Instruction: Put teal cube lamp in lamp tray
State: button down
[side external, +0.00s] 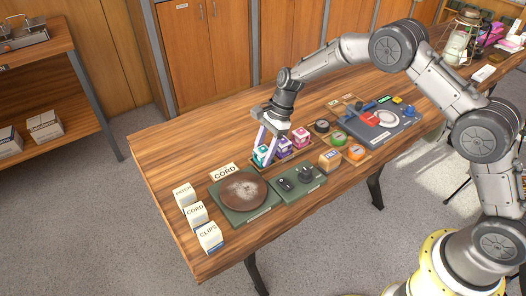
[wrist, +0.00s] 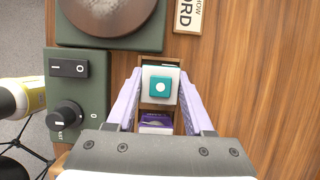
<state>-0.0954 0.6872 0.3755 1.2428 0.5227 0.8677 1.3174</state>
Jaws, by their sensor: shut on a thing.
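The teal cube lamp (wrist: 160,87), a white cube with a teal face and a pale round dot, is between the two pale lilac fingers of my gripper (wrist: 161,98). My gripper (side external: 266,146) is shut on it. The narrow wooden lamp tray (wrist: 160,59) lies directly below the lamp in the wrist view. I cannot tell whether the lamp touches the tray floor or hangs just above it. A purple lamp (wrist: 155,122) sits in the tray beside it, and a magenta-topped lamp (side external: 300,136) stands at the far end. The fingers partly hide the teal lamp in the side view.
A green base with a round brown plate (side external: 240,189) and a green switch box with a knob (side external: 297,180) stand in front of the tray. Label boxes (side external: 196,214) stand at the left. Tape rolls (side external: 338,138) lie to the right. The back left tabletop is clear.

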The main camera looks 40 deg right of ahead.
grip_release()
dwell(0.6)
jog(key=shift+r, duration=4)
